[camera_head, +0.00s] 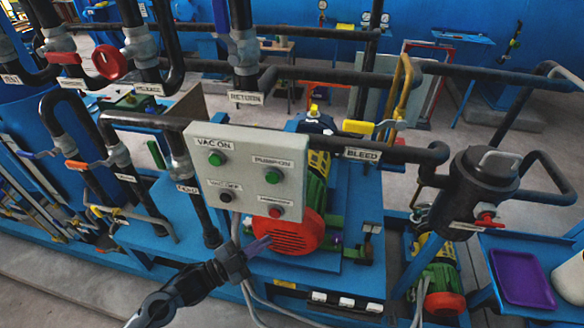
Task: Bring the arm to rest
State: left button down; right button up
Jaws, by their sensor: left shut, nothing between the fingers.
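My left arm comes in from the bottom left. The box has two green buttons, a dark button and a red button, with labels including VAC ON. Behind the gripper is a red motor cover (290,236). My right gripper is not in view.
Black pipes with valves and labels run around the box, including the BLEED pipe (405,154). A black canister (480,190) stands at the right, near a purple tray (522,280). A blue frame (335,282) lies below. Grey floor is open at the bottom left.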

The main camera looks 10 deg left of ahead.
pick_arm(q)
jog(key=s+d+f+n+t+y, duration=0.1)
jog(key=s+d+f+n+y, duration=0.35)
jog(key=s+f+n, duration=0.4)
jog(key=s+a+f+n+g+y, duration=0.1)
jog(key=s+a+n+g+y, duration=0.3)
jog(key=s, duration=0.4)
jog(key=s+a+f+n+g+y, duration=0.1)
jog(key=s+a+n+g+y, duration=0.1)
jog(key=s+a+g+y, duration=0.45)
jog(key=s+r+p, duration=0.1)
jog(key=r+p, duration=1.3)
jog(key=s+d+r+h+p, duration=0.1)
jog(key=s+r+p, duration=0.1)
jog(key=r+p, duration=1.2)
jog(key=shift+d+r+g+h+p, duration=0.3)
jog(key=shift+g+p, duration=0.15)
jog(key=shift+p, duration=0.3)
